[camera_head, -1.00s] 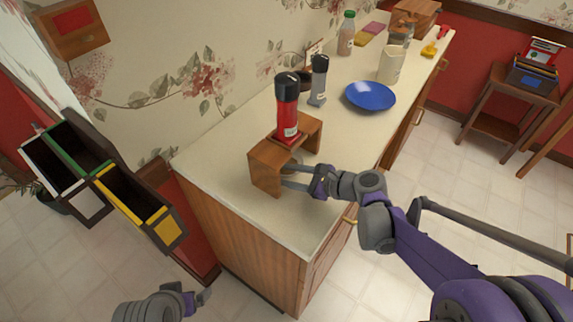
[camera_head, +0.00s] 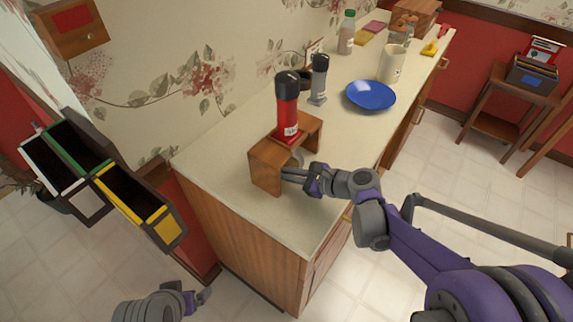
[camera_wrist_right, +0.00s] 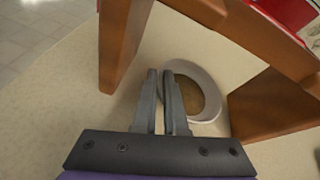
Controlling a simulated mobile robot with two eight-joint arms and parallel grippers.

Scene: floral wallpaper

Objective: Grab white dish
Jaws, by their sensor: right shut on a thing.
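The white dish (camera_wrist_right: 209,84) is a small round bowl with a brown inside. It sits on the counter under a small wooden stand (camera_head: 265,165), and only a bit of the dish (camera_head: 298,157) shows in the head view. My right gripper (camera_wrist_right: 161,75) reaches in at the open side of the stand. Its fingers are close together, shut on the dish's near left rim in the wrist view. My left gripper (camera_head: 200,297) hangs low over the floor, away from the counter; its finger gap is unclear.
A red bottle with a black cap (camera_head: 287,105) stands on top of the stand. A grey bottle (camera_head: 318,80), blue plate (camera_head: 370,96) and white mug (camera_head: 392,64) are farther back. The stand's legs (camera_wrist_right: 122,45) flank the gripper. The counter's front corner is clear.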

